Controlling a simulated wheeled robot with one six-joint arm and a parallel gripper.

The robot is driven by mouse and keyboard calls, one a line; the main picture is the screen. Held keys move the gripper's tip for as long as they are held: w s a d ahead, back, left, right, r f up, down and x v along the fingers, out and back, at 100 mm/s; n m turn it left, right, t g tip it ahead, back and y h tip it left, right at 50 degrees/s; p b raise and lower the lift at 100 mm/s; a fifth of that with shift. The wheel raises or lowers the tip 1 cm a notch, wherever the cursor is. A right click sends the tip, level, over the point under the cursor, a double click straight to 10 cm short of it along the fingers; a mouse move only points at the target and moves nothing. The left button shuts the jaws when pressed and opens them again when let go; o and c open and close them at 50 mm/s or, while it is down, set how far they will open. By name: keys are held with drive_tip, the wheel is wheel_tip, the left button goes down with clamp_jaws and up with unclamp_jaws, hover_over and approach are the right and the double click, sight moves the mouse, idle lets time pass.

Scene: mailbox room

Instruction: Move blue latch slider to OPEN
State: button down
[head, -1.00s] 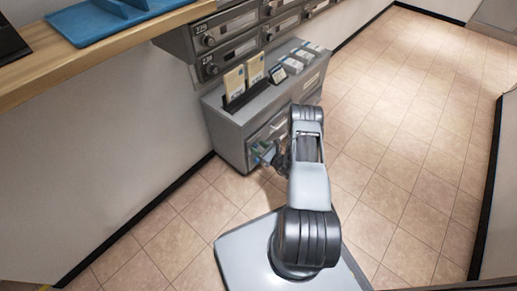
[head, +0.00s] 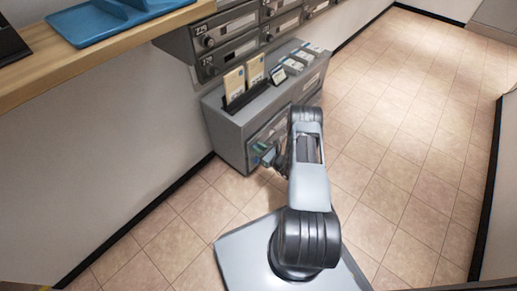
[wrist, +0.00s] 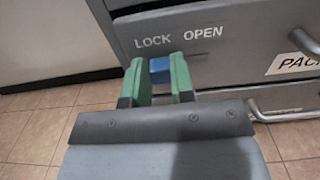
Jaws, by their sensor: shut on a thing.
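The blue latch slider (wrist: 158,65) shows in the wrist view on the grey cabinet front. It sits below the white word LOCK (wrist: 152,41), near its right end, and left of the word OPEN (wrist: 203,33). My gripper (wrist: 159,76) has green fingers, one on each side of the slider, and is shut on it. The fingers hide part of the slider's sides. In the head view my gripper (head: 266,155) is at the front of the low grey cabinet (head: 232,135), and the slider cannot be made out there.
Drawer handles (wrist: 304,42) stick out to the right of the latch. The cabinet top holds a rack of envelopes (head: 234,82) and small boxes. Wall mailboxes (head: 228,49) hang above. A wooden counter (head: 110,38) is at upper left. The tiled floor (head: 405,120) at right is clear.

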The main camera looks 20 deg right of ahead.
sight(259, 139)
drive_tip(key=d, duration=0.1)
drive_tip(key=w+d+b, duration=0.1)
drive_tip(key=d+b, duration=0.1)
drive_tip(key=d, duration=0.1)
drive_tip(key=shift+w+f, duration=0.1)
drive_tip(key=shift+w, duration=0.25)
drive_tip(key=shift+w+d, duration=0.1)
drive_tip(key=c, duration=1)
unclamp_jaws()
drive_tip(key=shift+o, duration=0.2)
drive_tip(key=p+v, duration=0.4)
drive_tip(key=v, duration=0.9)
drive_tip(key=shift+s+d, duration=0.2)
drive_tip(key=shift+s, duration=0.2)
drive_tip(key=shift+r, duration=0.25)
